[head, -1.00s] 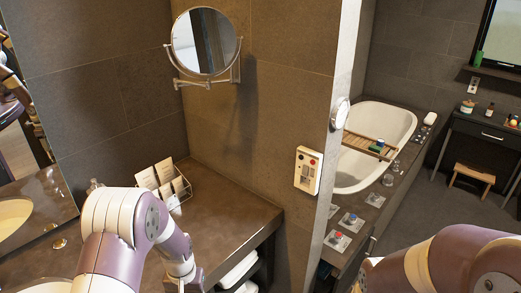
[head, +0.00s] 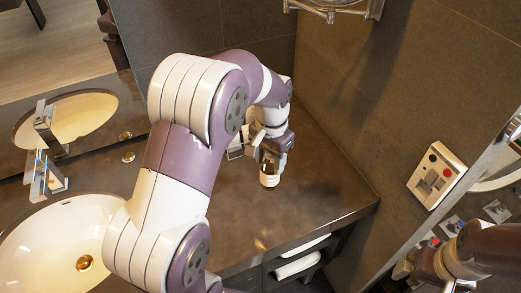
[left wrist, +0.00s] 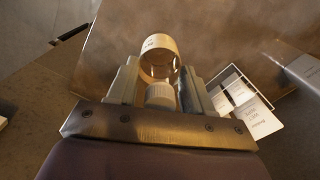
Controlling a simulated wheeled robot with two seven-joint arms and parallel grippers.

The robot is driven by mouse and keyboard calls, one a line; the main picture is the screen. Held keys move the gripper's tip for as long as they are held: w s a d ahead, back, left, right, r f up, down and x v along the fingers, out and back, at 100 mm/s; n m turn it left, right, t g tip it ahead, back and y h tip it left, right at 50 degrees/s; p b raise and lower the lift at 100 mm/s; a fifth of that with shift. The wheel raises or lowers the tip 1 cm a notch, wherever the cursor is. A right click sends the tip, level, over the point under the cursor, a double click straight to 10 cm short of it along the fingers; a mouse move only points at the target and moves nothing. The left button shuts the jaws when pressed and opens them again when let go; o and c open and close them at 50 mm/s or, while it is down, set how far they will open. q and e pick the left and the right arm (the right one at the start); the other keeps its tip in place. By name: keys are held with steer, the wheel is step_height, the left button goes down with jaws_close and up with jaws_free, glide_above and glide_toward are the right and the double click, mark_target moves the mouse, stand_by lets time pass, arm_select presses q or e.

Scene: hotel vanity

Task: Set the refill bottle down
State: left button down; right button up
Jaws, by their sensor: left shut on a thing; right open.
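The refill bottle is held upright or nearly so in my left gripper (head: 270,152); its cream-coloured lower end (head: 269,180) shows below the jaws. In the left wrist view the bottle (left wrist: 158,56) is a clear and cream cylinder with a printed label and a pale ribbed cap. The two fingers of my left gripper (left wrist: 161,92) are closed on it from both sides. The bottle is over the dark vanity counter (head: 312,190); I cannot tell whether its base touches.
A card rack (left wrist: 238,90) with white cards stands close beside my left gripper. The washbasin (head: 45,245) and tap (head: 42,178) are at the left. A wall with a switch panel (head: 437,175) bounds the counter at the right. The counter in front of the bottle is clear.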

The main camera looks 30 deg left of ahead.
arm_select(q)
steer(key=shift+s+a+r+m, duration=0.1)
steer(key=shift+s+r+m, duration=0.05)
steer(key=shift+s+m, duration=0.2)
steer(key=a+f+p, duration=0.4)
steer(key=a+f, duration=0.7)
steer(key=shift+s+a, duration=0.15)
steer(key=shift+s, duration=0.2)
steer(key=c, duration=0.6)
jaws_free()
steer(key=shift+r, duration=0.1)
steer(key=shift+o, duration=0.7)
steer(key=shift+s, duration=0.15)
arm_select(e)
steer(key=r, duration=0.1)
steer(key=s+r, duration=0.1)
steer(key=r, duration=0.1)
steer(key=s+r, duration=0.1)
steer(key=r, duration=0.1)
